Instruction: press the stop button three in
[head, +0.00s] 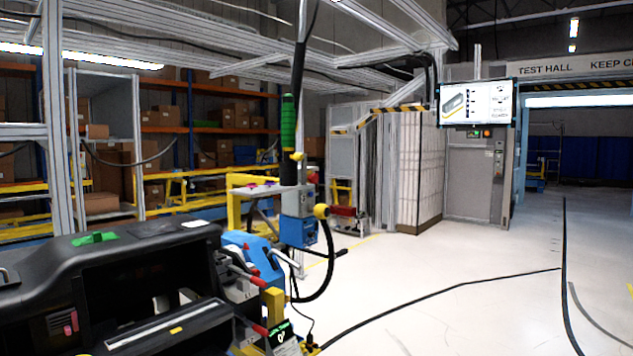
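No part clearly reads as the stop button, and no label on one is legible. A round yellow part (321,211) sits on the side of a grey and blue unit (298,215) in the middle of the view. A small red part (312,177) shows just above that unit. The black dashboard module (120,245) stands at the lower left, with a green piece on its top. Neither of my grippers is in view.
A green-handled tool (288,122) hangs above the unit. A black hose loops beside it. A screen (477,103) hangs by a grey cabinet at the back. Shelves with boxes (160,112) stand behind at left. The pale floor (470,275) at right is open, with dark cables across it.

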